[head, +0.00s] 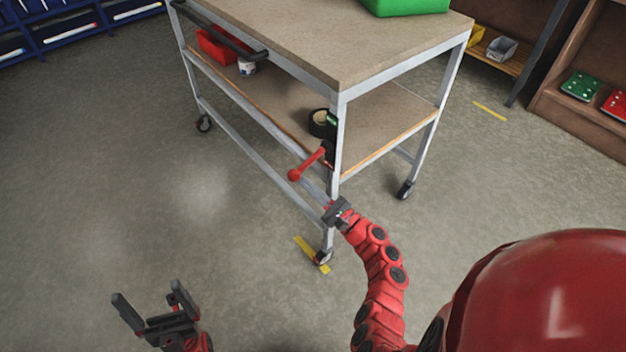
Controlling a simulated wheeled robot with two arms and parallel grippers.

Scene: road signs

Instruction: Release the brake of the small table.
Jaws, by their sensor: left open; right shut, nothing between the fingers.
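The small table (285,48) is a wheeled cart with a grey metal frame, a brown top and a lower shelf. A red brake lever (308,164) with a round knob sticks out to the left from its near corner leg. My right gripper (337,211) is shut at that leg, below the lever and apart from it; whether it touches the leg I cannot tell. My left gripper (152,299) is open and empty over the floor at the lower left, well away from the table.
A green bin (405,6) stands on the top. A red bin (216,48), a white can (247,67) and a black tape roll (321,123) are on the lower shelf. Shelving (575,98) stands at the right, blue racks (80,32) at the upper left. The left floor is clear.

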